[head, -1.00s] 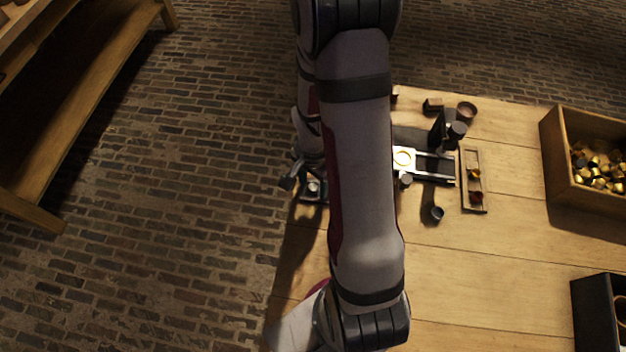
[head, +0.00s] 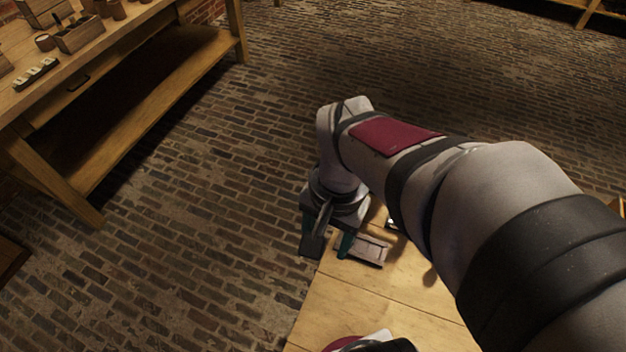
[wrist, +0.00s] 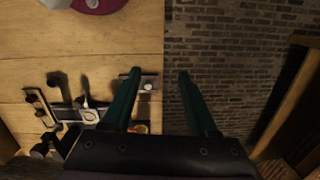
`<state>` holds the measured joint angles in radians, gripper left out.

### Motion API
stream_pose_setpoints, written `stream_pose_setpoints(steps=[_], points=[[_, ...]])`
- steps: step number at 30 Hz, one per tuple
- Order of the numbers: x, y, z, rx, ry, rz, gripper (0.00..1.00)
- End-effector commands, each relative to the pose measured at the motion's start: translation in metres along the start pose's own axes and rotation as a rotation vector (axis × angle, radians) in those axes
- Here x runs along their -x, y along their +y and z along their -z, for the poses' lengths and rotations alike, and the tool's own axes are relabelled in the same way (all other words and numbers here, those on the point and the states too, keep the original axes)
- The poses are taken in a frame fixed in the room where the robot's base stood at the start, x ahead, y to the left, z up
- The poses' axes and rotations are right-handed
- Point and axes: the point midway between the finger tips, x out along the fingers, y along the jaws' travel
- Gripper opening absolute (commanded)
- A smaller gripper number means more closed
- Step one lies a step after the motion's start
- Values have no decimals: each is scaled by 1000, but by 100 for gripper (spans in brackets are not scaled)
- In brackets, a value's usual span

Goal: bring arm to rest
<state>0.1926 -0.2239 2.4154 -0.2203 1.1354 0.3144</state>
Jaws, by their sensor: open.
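My gripper (head: 329,248) hangs over the left edge of the wooden table (head: 375,304) in the head view. Its two fingers are apart, with nothing between them. In the wrist view my gripper (wrist: 159,76) also shows open and empty, one finger over the table and the other over the brick floor. My arm reaches in from the lower right and hides most of the table in the head view.
A small flat grey plate (head: 366,250) lies by the table edge near my gripper. A wooden bench (head: 120,85) stands at left; brick floor between is clear.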

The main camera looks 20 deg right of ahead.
Motion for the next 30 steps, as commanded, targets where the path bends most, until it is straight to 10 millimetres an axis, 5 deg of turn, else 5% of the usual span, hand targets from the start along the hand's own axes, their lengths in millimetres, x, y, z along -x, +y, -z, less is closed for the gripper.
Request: stream_pose_setpoints(steps=[3,6,30], points=[[15,10,-65,259,-38,37,59],[17,18,-91,369,-63,52,59],[18,19,-94,385,-69,54,59]])
